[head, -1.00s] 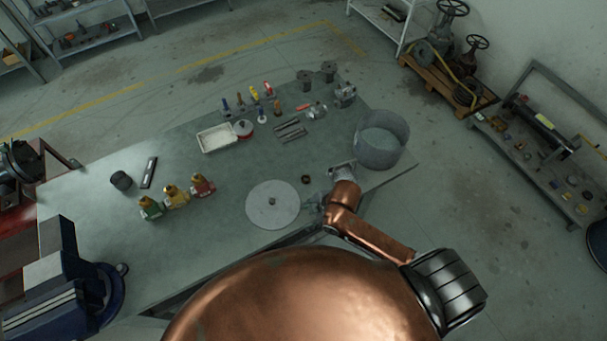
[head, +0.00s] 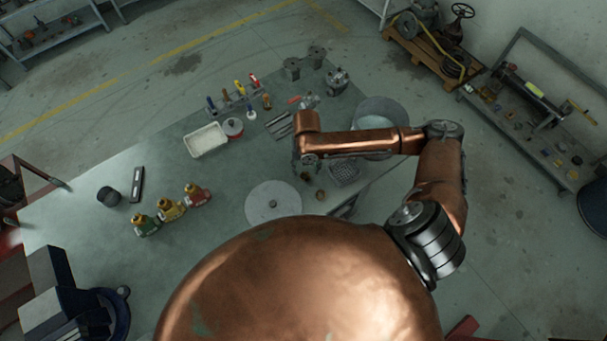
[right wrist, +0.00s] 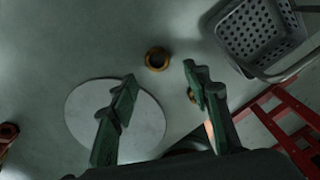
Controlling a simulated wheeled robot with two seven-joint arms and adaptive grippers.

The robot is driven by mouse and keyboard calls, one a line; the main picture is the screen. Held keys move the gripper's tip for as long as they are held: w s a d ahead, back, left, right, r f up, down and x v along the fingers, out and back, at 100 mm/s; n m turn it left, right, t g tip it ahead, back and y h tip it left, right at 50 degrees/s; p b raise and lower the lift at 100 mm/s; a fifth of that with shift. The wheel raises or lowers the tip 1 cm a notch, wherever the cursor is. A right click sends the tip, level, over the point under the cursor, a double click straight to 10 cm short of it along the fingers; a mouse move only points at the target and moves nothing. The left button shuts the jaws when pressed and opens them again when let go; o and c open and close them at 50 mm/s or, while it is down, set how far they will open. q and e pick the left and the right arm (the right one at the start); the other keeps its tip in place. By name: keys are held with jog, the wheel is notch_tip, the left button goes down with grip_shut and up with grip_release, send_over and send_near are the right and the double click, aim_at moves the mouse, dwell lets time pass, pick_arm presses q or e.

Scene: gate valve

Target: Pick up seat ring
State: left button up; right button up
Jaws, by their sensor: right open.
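A small brass ring, which looks like the seat ring (right wrist: 157,59), lies flat on the table in the right wrist view, its dark hole facing up. It shows in the head view as a small brown spot (head: 305,177) beside the round grey disc (head: 272,203). My right gripper (right wrist: 160,74) is open and empty, with its two green fingers spread. In the picture the ring sits just beyond and between the fingertips; the height gap cannot be told. A second small brass piece (head: 320,194) lies nearby, partly hidden by a finger in the wrist view. My left gripper is out of view.
Several valves (head: 171,209), a white tray (head: 206,140) and tools stand farther left and back.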

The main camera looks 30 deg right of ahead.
aim_at(305, 179)
jog(key=shift+f, duration=0.55)
notch_tip(305, 179, down, 4)
jog(key=shift+w+a+r, duration=0.1)
jog(key=shift+w+r, duration=0.05)
jog(key=shift+r, duration=0.05)
jog(key=shift+f, duration=0.4)
jog(key=c, duration=1.1)
jog(key=shift+c, duration=0.2)
